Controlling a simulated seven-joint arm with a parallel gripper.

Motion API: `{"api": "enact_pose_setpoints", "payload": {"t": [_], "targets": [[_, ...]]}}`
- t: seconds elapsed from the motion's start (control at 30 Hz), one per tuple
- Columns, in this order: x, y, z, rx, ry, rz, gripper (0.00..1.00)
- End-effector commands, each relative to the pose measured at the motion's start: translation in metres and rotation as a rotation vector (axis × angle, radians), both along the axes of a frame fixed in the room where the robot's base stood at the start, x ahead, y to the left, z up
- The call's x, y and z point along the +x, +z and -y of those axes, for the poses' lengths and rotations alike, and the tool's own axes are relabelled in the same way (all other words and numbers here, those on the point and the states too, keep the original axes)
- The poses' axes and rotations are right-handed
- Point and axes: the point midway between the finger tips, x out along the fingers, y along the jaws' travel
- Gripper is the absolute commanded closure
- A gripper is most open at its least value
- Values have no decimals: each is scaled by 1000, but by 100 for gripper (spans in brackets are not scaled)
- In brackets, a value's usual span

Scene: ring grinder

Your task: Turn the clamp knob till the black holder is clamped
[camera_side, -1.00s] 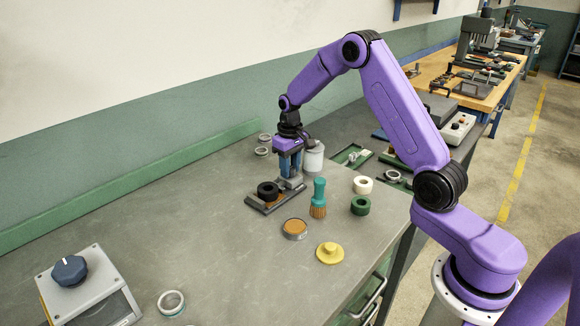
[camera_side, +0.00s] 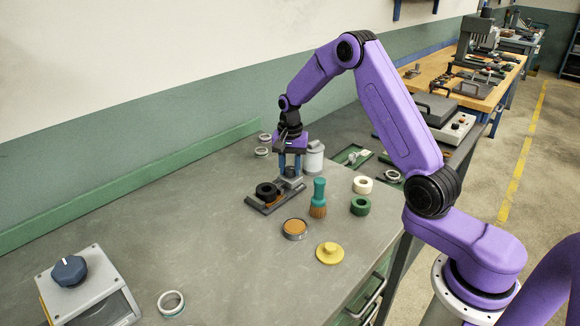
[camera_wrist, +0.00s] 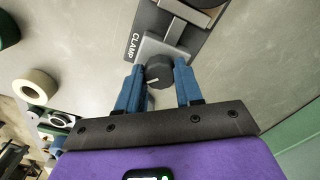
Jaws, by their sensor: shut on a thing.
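The clamp knob (camera_wrist: 159,72) is dark and ribbed, and sits on a grey block beside the word CLAMP in the wrist view. My gripper (camera_wrist: 160,76) is shut on it, with one blue finger on each side. In the side view my gripper (camera_side: 290,171) points straight down at the back end of the fixture plate (camera_side: 284,206). The black holder (camera_side: 267,189), a round ring shape, sits at the front end of that plate. In the wrist view it is cut off at the top edge. Whether the clamp touches it I cannot tell.
A teal brush (camera_side: 319,195) stands right of the fixture, near a white ring (camera_side: 362,185) and a green ring (camera_side: 360,205). A white canister (camera_side: 314,158) stands close behind my gripper. An orange-topped tin (camera_side: 294,229) and a yellow knobbed piece (camera_side: 330,253) lie in front.

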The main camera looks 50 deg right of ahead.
Motion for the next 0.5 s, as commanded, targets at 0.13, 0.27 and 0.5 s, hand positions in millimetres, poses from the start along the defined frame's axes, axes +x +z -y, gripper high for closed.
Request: {"api": "enact_pose_setpoints", "payload": {"t": [0.13, 0.27, 0.5], "targets": [[0, 1, 0, 1, -118, -2, 95], [0, 1, 0, 1, -206, -2, 95], [0, 1, -1, 1, -313, -2, 95]]}}
